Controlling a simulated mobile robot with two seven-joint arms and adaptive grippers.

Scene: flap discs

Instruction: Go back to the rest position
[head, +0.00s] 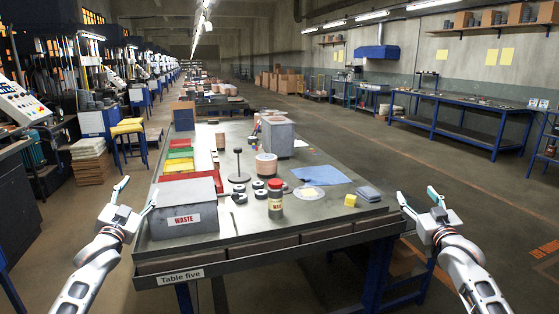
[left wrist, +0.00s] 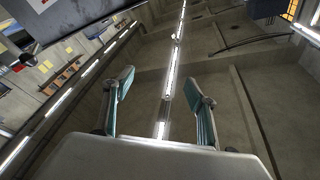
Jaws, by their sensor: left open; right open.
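My left gripper (head: 136,192) is open and empty at the left front corner of the table, beside the grey waste box. In the left wrist view its two fingers (left wrist: 160,102) stand apart with nothing between them, and the camera faces up toward the ceiling lights. My right gripper (head: 419,199) is open and empty off the right front corner of the table. A grey metal table (head: 255,222) labelled "Table five" stands between the two arms. Some flat dark discs lie near its middle, too small to make out well.
Open floor (head: 420,160) lies to the right.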

